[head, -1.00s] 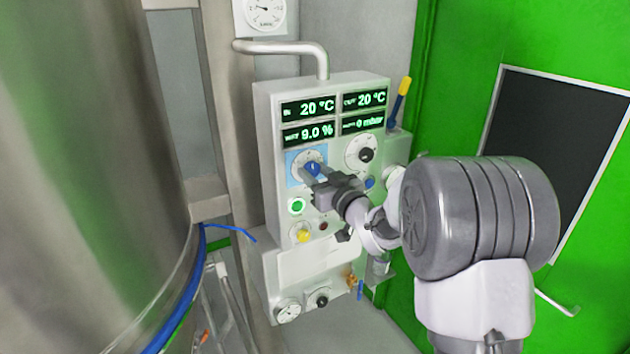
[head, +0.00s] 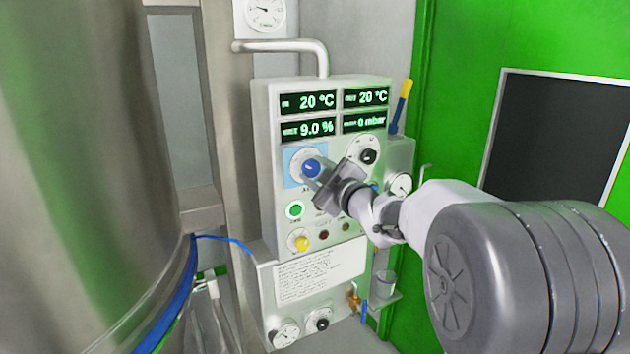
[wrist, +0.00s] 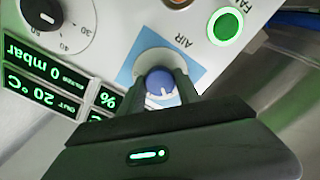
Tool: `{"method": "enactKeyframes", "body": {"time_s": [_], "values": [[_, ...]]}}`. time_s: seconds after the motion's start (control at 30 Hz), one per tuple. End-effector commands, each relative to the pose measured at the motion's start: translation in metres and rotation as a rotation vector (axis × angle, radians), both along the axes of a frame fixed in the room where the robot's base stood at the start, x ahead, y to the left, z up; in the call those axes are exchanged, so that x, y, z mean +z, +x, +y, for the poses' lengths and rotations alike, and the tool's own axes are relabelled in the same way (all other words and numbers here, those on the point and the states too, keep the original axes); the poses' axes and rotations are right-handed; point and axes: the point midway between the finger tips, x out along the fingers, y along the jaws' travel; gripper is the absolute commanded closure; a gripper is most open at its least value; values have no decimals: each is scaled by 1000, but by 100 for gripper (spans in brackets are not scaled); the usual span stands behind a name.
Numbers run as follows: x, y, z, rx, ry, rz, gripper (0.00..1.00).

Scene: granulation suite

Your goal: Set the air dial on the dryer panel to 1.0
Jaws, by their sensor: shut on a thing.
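The dryer panel (head: 265,190) is a pale upright box with green-lit displays. The air dial has a blue knob (head: 311,168) on a pale round plate with a light-blue square behind it, at the panel's left. In the wrist view the blue knob (wrist: 160,83) sits beside the word AIR, with a white pointer mark. My gripper (wrist: 168,88) is shut on the knob, one finger on each side. In the head view my gripper (head: 322,178) reaches it from the right. The dial's scale is too small or covered to read.
A black-knobbed dial (head: 367,156) is right of the blue one; it also shows in the wrist view (wrist: 45,12). Below are a green lit button (head: 295,210) and a yellow knob (head: 302,243). A steel vessel (head: 90,150) stands left, a green door (head: 455,90) right.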

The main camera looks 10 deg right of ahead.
Motion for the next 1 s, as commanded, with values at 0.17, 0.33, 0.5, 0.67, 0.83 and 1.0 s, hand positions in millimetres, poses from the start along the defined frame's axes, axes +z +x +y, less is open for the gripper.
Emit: {"method": "enactKeyframes", "body": {"time_s": [0.17, 0.33, 0.5, 0.67, 0.83, 1.0], "values": [[-1, 0, 0, 1, -59, -20, 100], [0, 0, 0, 0, -85, -27, 100], [0, 0, 0, 0, -93, -30, 100], [0, 0, 0, 0, -94, -31, 100], [1, 0, 0, 1, -94, -31, 51], [0, 0, 0, 0, -93, -30, 39]]}}
